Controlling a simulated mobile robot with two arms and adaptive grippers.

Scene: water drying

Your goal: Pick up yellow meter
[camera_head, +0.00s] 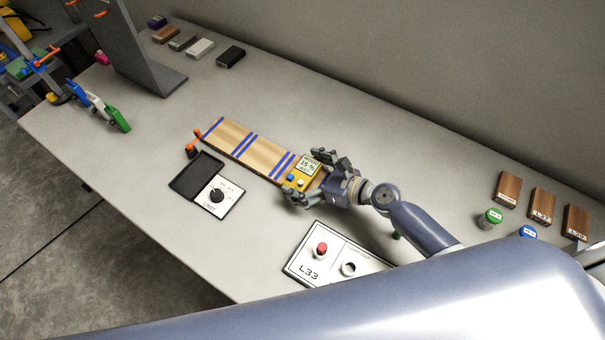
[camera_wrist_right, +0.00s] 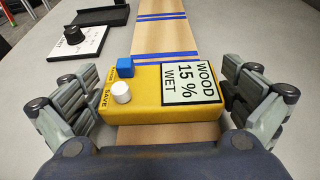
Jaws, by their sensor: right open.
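The yellow meter (camera_head: 299,176) lies on the right end of a wooden board (camera_head: 240,144) with blue stripes. In the right wrist view the meter (camera_wrist_right: 150,104) has a blue button, a white button and a screen reading "WOOD 15 % WET". My right gripper (camera_head: 306,178) is open around the meter. In the right wrist view its fingers (camera_wrist_right: 158,100) stand at both ends of the meter, close to it; I cannot tell whether they touch. My left gripper is not in view.
A limit dial panel (camera_head: 220,194) with a black tray (camera_head: 196,175) lies left of the board. Wooden blocks (camera_head: 541,206) and small jars (camera_head: 490,217) stand at right. A grey stand (camera_head: 150,60) is at back left.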

